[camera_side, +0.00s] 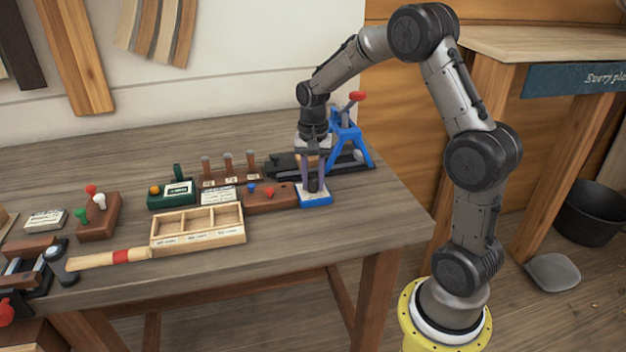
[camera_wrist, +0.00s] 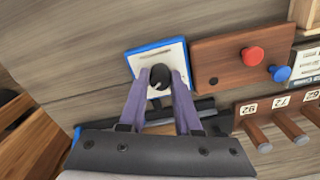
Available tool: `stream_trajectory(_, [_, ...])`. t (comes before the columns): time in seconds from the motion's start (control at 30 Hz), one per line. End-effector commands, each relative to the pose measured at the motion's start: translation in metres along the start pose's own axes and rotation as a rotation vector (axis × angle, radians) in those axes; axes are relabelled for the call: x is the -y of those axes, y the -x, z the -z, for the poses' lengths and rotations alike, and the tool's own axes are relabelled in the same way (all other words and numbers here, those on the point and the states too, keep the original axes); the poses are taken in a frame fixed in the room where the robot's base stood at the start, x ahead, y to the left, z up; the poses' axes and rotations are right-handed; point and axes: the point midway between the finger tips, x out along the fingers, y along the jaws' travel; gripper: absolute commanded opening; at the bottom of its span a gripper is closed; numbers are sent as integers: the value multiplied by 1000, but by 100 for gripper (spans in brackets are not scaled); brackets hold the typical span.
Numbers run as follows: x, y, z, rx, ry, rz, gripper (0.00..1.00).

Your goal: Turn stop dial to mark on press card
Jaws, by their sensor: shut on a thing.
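The stop dial is a black knob (camera_side: 314,186) on a white-faced blue base (camera_side: 315,200) at the table's front right. The knob (camera_wrist: 160,76) also shows in the wrist view, with a light pointer line on it; the face's marks are too small to read. My gripper (camera_side: 313,182) points down, its purple fingers shut on the knob from both sides. A blue press (camera_side: 347,140) with a red-tipped lever stands behind. A white printed card (camera_side: 218,196) stands left of the dial; its print is unreadable, and I cannot tell whether it is the press card.
A brown block (camera_side: 283,203) with red and blue knobs sits close left of the dial. Behind it is a peg rack (camera_side: 222,179) with number tags. The table's right end is clear.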

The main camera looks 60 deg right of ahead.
Motion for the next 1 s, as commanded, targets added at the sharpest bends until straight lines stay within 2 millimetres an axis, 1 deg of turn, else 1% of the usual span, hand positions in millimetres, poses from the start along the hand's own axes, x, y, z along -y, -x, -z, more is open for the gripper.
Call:
stream_trajectory(0.53, [0,2,1,-3,-27,3,0])
stream_trajectory(0.57, [0,2,1,-3,-27,3,34])
stream_trajectory(0.7, [0,2,0,-2,-27,2,59])
stream_trajectory(0.73, [0,1,0,-2,-27,2,62])
stream_trajectory(1.0, [0,1,0,-1,-26,1,62])
